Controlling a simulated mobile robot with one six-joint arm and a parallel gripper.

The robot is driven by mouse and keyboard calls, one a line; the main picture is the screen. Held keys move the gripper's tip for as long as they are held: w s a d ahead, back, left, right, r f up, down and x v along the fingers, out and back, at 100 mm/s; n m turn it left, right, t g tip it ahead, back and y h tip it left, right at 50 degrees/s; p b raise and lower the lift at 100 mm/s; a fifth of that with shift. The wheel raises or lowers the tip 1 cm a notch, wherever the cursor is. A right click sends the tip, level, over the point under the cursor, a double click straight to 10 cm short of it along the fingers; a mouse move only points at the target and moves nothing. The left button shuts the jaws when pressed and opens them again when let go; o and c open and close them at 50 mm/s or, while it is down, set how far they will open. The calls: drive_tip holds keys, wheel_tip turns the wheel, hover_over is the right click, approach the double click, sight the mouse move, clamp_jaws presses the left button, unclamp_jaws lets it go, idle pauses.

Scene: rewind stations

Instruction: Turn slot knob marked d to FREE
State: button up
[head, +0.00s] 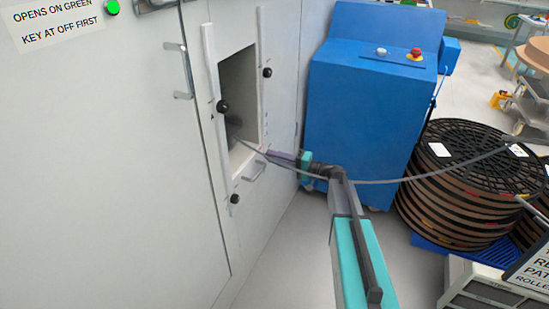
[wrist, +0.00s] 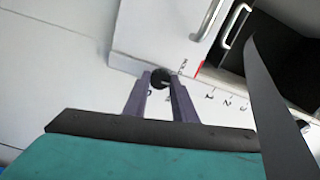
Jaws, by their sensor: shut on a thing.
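In the wrist view, a round black knob (wrist: 160,78) with a pale line on its face sits on the white panel, between the two purple fingers of my gripper (wrist: 159,83). The fingers are shut on its sides. Small dark letters or marks stand around the knob, partly hidden by the fingers. I cannot read for sure which slot or setting they name. In the head view, my gripper (head: 270,153) reaches the panel just right of the lower corner of the open recess (head: 240,95). The held knob is hidden there.
Other black knobs (head: 223,106) sit around the recess, with metal handles (head: 184,70) nearby. A blue cabinet (head: 365,95) and stacked black reels (head: 460,185) stand at the right. Bare floor lies between.

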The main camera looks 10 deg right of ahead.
drive_tip(key=shift+d+m+p, duration=0.15)
drive_tip(key=shift+m+p, duration=2.2)
drive_tip(key=shift+m, duration=2.65)
drive_tip(key=o, duration=1)
drive_tip(key=shift+o, duration=0.2)
drive_tip(key=v, duration=1.3)
drive_tip(key=shift+s+d, duration=0.25)
drive_tip(key=shift+d, duration=0.05)
drive_tip(key=shift+a, duration=0.1)
